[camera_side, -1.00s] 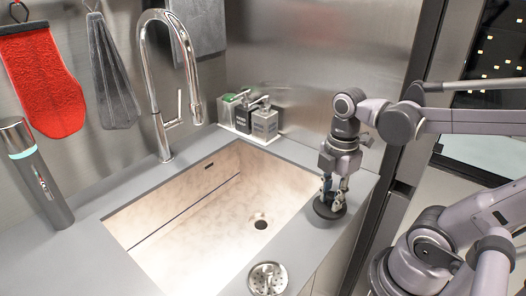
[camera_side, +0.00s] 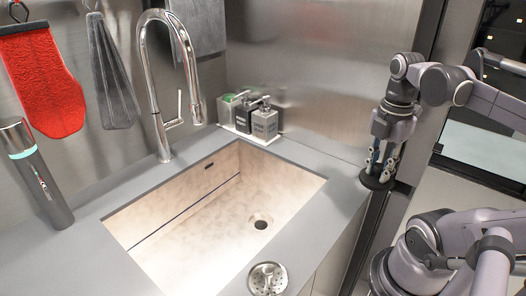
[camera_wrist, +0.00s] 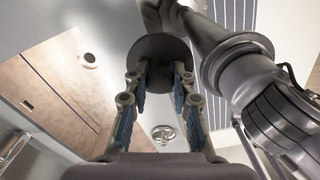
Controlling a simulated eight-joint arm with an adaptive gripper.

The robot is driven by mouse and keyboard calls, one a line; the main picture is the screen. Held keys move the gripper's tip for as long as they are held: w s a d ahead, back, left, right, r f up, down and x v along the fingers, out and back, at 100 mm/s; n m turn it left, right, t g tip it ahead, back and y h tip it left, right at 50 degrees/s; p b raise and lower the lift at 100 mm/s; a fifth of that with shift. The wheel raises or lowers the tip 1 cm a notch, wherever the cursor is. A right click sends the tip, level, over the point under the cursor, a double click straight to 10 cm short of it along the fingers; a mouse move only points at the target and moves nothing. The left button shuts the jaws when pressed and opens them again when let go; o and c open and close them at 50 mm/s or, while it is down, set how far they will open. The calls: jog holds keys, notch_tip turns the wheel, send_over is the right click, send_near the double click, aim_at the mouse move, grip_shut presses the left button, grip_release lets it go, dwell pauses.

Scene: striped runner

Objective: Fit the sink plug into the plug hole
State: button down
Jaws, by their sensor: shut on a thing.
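My gripper (camera_side: 380,164) is shut on the dark round sink plug (camera_side: 376,182), whose wide disc hangs below the fingertips. In the side view the plug appears near the counter's right corner, and it seems to be held above it. In the wrist view the plug (camera_wrist: 158,50) is a dark disc beyond the blue-padded fingers (camera_wrist: 160,76). The plug hole (camera_side: 260,222) is a dark round opening in the floor of the pale sink, well to the left of and below the plug. It also shows in the wrist view (camera_wrist: 90,60), uncovered.
A metal strainer (camera_side: 267,279) lies on the front counter. A chrome tap (camera_side: 155,90) arches over the back of the sink (camera_side: 165,215). Soap bottles (camera_side: 264,122) stand at the back corner, and a dark flask (camera_side: 36,175) stands at left. The space above the basin's right side is clear.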

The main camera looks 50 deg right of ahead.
dwell(0.4)
jog(key=w+d+f, duration=0.1)
jog(key=w+f, duration=0.2)
jog(key=w, duration=0.6)
jog(key=w+d+f, duration=0.1)
jog(key=w+f, duration=0.3)
jog(key=w, duration=0.6)
jog(key=w+a+f, duration=0.3)
jog(key=w+f, duration=0.3)
jog(key=f, duration=0.2)
jog(key=w+a+f, duration=0.4)
jog(key=w+f, duration=0.2)
jog(key=f, duration=0.1)
jog(key=shift+m, duration=0.4)
jog(key=shift+s+f, duration=0.2)
jog(key=shift+f, duration=4.8)
jog(key=shift+f, duration=0.15)
jog(key=c, duration=1.1)
grip_release()
